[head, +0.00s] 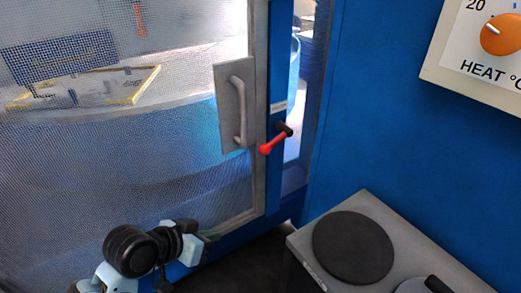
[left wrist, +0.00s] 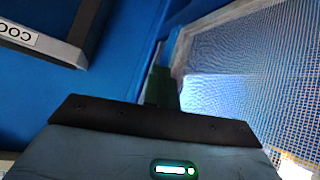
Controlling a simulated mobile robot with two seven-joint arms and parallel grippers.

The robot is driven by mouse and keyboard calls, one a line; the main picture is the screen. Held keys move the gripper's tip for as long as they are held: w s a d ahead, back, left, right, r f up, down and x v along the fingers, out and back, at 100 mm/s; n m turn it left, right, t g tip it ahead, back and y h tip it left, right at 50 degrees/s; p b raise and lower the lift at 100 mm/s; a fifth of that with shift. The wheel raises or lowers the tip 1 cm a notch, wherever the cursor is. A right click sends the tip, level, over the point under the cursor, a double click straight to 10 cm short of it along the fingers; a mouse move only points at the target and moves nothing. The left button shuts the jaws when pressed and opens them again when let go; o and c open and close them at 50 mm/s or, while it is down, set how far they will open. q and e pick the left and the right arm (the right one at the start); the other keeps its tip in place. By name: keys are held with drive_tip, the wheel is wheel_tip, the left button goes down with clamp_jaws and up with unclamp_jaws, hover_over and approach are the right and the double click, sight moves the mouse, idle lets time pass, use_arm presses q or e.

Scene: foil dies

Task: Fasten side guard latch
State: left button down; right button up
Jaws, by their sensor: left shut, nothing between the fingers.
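The side guard (head: 130,165) is a wire-mesh door in a grey frame, with a grey pull handle (head: 239,110) near its right edge. Its mesh also shows in the left wrist view (left wrist: 265,70). The latch (head: 275,140) is a red lever on a black pivot on the blue post right of the door. The lever slants down-left towards the frame; I cannot tell whether it catches it. My left gripper (head: 211,236) is low in front of the door, below and left of the latch. Its dark green fingers (left wrist: 162,88) are shut and empty. My right gripper is not in view.
A grey hotplate unit with a black plate (head: 353,247) stands at lower right. An orange heat knob (head: 502,34) is on a panel at upper right. A labelled grey panel (left wrist: 45,38) shows at upper left in the left wrist view. The blue wall beside the latch is clear.

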use_arm(q)
drive_tip(key=w+d+r+m+t+h, duration=0.1)
drive_tip(key=w+r, duration=0.3)
drive_tip(key=r, duration=0.4)
drive_tip(key=w+r+m+t+h, duration=0.1)
drive_tip(key=w+r, duration=0.3)
drive_tip(key=r, duration=0.4)
drive_tip(key=w+d+r+m+t+h, duration=0.1)
drive_tip(key=w+r, duration=0.3)
drive_tip(key=r, duration=0.4)
drive_tip(key=shift+w+d+h, duration=0.1)
drive_tip(key=shift+d+h, duration=0.25)
drive_tip(key=shift+h, duration=0.15)
wheel_tip(320, 180, up, 27)
drive_tip(key=m+t+h, duration=0.1)
drive_tip(key=m+h, duration=0.2)
drive_tip(key=h, duration=0.1)
drive_tip(key=shift+s+d+r+m+t+h, duration=0.15)
drive_tip(key=shift+s+m+t+h, duration=0.15)
drive_tip(key=shift+s+m, duration=0.1)
drive_tip(key=shift+w, duration=0.1)
